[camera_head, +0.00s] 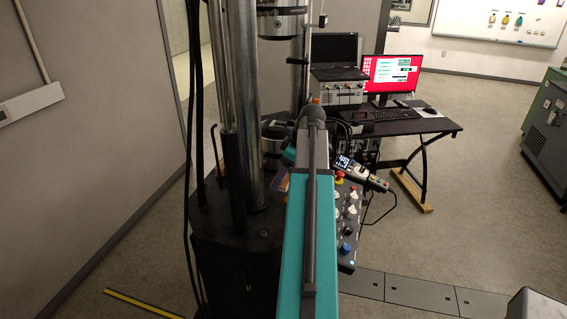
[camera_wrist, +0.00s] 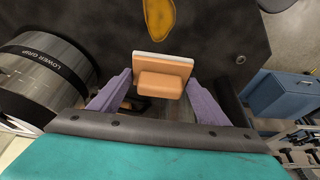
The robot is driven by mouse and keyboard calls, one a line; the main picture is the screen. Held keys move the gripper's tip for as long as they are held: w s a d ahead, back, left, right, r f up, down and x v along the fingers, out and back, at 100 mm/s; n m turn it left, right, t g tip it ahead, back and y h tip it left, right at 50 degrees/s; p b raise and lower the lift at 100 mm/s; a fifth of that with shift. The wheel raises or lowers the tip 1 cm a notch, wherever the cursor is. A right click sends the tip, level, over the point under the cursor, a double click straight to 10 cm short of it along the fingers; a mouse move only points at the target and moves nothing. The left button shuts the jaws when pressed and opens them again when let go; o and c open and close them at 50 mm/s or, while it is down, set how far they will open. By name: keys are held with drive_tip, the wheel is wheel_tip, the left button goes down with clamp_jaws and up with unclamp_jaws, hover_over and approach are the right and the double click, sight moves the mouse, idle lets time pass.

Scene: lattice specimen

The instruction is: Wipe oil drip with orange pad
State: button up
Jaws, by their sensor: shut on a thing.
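The orange pad (camera_wrist: 163,84), a block with a pale wiping face on its far side, is between the two purple fingers of my gripper (camera_wrist: 159,79) in the wrist view. My gripper is shut on it. The amber oil drip (camera_wrist: 160,20) is on the dark surface just beyond the pad's pale edge, cut off by the top of the picture. A narrow dark strip shows between pad and drip; whether the pad touches the surface I cannot tell. In the head view my own arm hides the pad and drip.
A metal cylinder marked LOWER GRIP (camera_wrist: 50,70) stands close left of my gripper. In the head view, tall columns (camera_head: 247,100) rise left of my arm. A control panel (camera_head: 347,215) and handheld meter (camera_head: 362,174) are at its right. A desk (camera_head: 420,126) stands behind.

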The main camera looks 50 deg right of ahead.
drive_tip(key=shift+w+d+n+p, duration=0.3)
drive_tip(key=shift+d+p, duration=0.35)
drive_tip(key=shift+d, duration=0.15)
drive_tip(key=shift+f, duration=0.2)
